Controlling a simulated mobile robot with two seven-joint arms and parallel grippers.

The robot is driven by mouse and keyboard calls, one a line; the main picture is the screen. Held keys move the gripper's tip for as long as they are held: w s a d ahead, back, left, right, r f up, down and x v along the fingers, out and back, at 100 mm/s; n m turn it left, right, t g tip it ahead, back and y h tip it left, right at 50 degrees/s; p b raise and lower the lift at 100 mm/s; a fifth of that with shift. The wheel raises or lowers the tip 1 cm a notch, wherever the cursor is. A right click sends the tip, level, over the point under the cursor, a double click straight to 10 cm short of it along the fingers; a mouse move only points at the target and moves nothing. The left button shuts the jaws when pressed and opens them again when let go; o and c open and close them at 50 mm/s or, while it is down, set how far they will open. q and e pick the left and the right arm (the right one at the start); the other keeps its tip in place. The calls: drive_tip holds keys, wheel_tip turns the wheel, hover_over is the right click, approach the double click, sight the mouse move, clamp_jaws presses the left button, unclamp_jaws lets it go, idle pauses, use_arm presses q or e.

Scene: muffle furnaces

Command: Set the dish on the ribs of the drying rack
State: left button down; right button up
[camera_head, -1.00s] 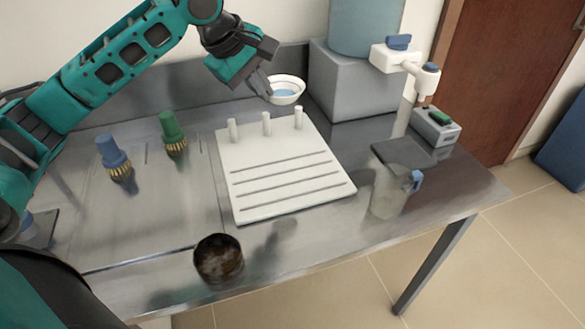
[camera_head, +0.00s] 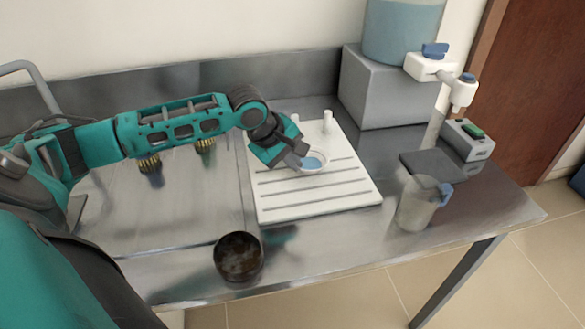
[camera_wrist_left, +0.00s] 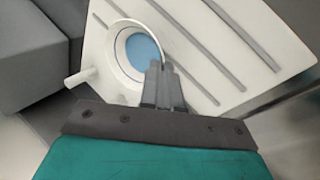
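The dish (camera_head: 316,163) is a small white bowl with a blue inside. My left gripper (camera_head: 299,158) is shut on its rim. The left wrist view shows the fingers (camera_wrist_left: 163,82) pinching the near edge of the dish (camera_wrist_left: 138,52). The dish is over the back part of the white drying rack (camera_head: 320,200), close to its ribs and pegs. I cannot tell whether it touches the rack. The rack's slotted, ribbed surface also shows in the left wrist view (camera_wrist_left: 255,40). Part of the rack's back left is hidden by my arm. My right gripper is not in view.
A dark, rusty-looking cup (camera_head: 238,257) stands at the table's front edge. A clear jug with a blue handle (camera_head: 419,204) stands right of the rack. Behind are a grey block (camera_head: 385,95) with a blue tank and a white tap (camera_head: 430,66). Brushes (camera_head: 149,164) stand at left.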

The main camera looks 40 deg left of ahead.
use_arm(q)
drive_tip(key=shift+f, duration=1.1)
drive_tip(key=c, duration=1.4)
unclamp_jaws()
drive_tip(key=shift+o, duration=0.2)
drive_tip(key=p+v, duration=0.1)
drive_tip(key=v, duration=1.1)
drive_tip(key=shift+w, duration=0.1)
